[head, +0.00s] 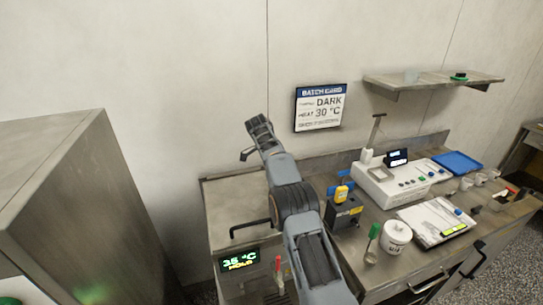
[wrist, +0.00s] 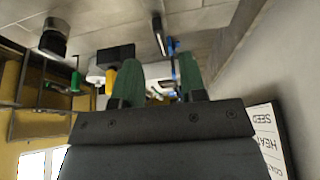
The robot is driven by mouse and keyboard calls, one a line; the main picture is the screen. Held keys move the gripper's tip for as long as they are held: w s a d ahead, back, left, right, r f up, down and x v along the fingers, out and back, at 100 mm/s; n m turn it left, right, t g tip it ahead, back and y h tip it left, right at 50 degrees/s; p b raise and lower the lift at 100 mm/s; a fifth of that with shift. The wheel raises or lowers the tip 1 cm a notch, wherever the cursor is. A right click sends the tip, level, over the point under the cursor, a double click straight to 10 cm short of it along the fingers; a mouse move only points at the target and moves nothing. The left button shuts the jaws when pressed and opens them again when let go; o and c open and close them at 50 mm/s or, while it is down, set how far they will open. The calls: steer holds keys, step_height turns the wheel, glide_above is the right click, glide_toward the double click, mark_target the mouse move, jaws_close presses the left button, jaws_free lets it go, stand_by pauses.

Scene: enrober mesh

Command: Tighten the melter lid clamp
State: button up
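The steel unit with a green display reading 35 °C and HOLD (head: 240,260) stands at the front, below my arm, and looks like the melter. A black bar handle (head: 250,227) is on its top left. A small red-handled lever (head: 278,264) stands upright to the right of the display. I cannot tell for sure which part is the lid clamp; my arm hides part of the unit's top. My gripper (head: 257,128) is raised in front of the wall, above and behind the unit. In the wrist view its green fingers (wrist: 159,88) are apart with nothing between them.
A batch card (head: 320,108) hangs on the wall right of my gripper. A shelf (head: 430,80) is at the upper right. A tall steel cabinet (head: 60,190) stands left.

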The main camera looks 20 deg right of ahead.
steer(key=p+v, duration=0.2)
steer(key=v, duration=0.4)
steer(key=shift+p, duration=0.35)
